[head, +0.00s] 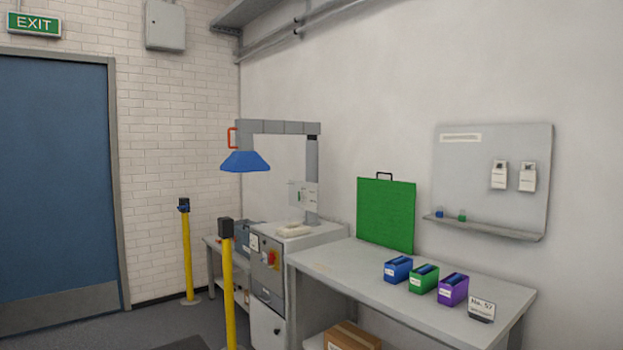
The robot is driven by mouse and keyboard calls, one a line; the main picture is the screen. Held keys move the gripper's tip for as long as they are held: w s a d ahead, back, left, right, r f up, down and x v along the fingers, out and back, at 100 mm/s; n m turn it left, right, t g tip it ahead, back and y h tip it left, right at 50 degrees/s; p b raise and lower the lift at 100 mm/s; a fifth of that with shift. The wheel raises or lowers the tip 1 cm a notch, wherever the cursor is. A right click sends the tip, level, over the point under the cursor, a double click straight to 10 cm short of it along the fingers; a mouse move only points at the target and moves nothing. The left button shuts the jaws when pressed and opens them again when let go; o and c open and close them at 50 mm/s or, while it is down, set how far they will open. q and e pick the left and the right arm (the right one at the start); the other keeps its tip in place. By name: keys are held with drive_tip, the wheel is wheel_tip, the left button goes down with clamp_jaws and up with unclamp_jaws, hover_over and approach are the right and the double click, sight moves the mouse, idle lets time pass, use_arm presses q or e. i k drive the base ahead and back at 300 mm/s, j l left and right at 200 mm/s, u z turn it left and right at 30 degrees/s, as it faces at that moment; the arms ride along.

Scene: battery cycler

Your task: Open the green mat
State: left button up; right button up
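The green mat (387,214) is a flat green rectangular panel with a dark handle (384,176) on its top edge. It stands upright at the back of the grey workbench (345,272), against or close to the white wall. Whether it is folded cannot be told from this view. Neither of my grippers shows in the head view.
Blue (398,269), green (424,278) and purple (453,289) boxes and a small sign (481,309) stand on the bench's right. A grey cabinet (268,320) adjoins its left. The bench's front left is clear.

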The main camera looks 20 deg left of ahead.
sight(384, 215)
drive_tip(key=u, duration=0.15)
drive_tip(key=i+j+z, duration=0.15)
drive_tip(key=i+j, duration=0.15)
drive_tip(key=i, duration=0.25)
drive_tip(key=i+j+z, duration=0.15)
drive_tip(key=i+j, duration=0.2)
drive_tip(key=i, duration=0.15)
